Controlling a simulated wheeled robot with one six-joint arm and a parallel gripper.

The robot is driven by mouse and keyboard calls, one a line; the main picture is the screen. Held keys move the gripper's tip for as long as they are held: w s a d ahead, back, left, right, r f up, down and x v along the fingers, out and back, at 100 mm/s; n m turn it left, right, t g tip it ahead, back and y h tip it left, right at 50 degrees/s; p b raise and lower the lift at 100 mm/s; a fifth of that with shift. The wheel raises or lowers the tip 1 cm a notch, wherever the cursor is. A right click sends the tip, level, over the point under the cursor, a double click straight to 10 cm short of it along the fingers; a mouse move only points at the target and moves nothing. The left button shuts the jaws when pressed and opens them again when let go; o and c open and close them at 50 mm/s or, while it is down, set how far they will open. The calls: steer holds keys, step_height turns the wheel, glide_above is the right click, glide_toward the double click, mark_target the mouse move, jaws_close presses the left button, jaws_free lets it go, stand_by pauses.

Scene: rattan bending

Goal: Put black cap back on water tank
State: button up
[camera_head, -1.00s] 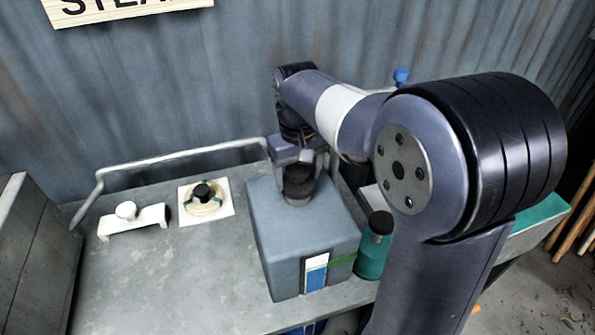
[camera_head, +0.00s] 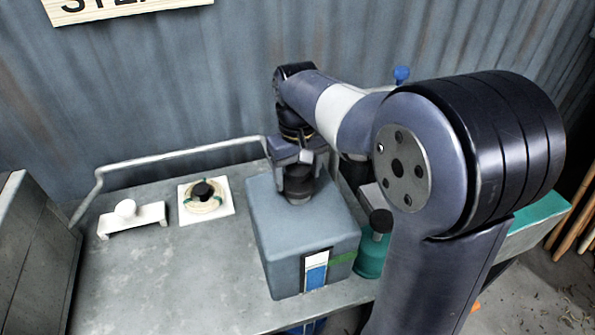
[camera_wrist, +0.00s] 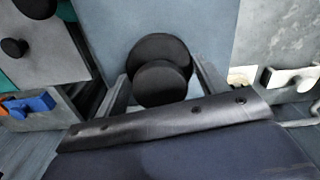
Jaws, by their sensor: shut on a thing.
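The water tank (camera_head: 285,245) is a blue-grey box with a white and blue gauge strip on its front, standing on the metal cart. The black cap (camera_head: 299,185) is at the tank's top, between my gripper's fingers. In the wrist view the cap (camera_wrist: 160,84) shows as a round black knob over a wider black disc, with a finger on each side. My gripper (camera_head: 298,168) points down and is shut on the cap. The cap's underside is hidden, so I cannot tell whether it is seated on the tank's opening. The tank's top (camera_wrist: 207,30) also shows in the wrist view.
A white plate with a round black-knobbed piece (camera_head: 205,198) and a white bracket with a knob (camera_head: 130,216) lie on the cart left of the tank. A green bottle (camera_head: 373,250) stands close at the tank's right. A metal rail (camera_head: 180,153) runs behind. The cart's front left is clear.

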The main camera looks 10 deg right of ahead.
steer(key=shift+f+b, duration=0.3)
steer(key=shift+f, duration=0.25)
stand_by(0.4)
steer(key=o, duration=1.3)
steer(key=shift+r, duration=0.1)
steer(key=shift+r+p, duration=2.2)
steer(key=shift+r, duration=1.75)
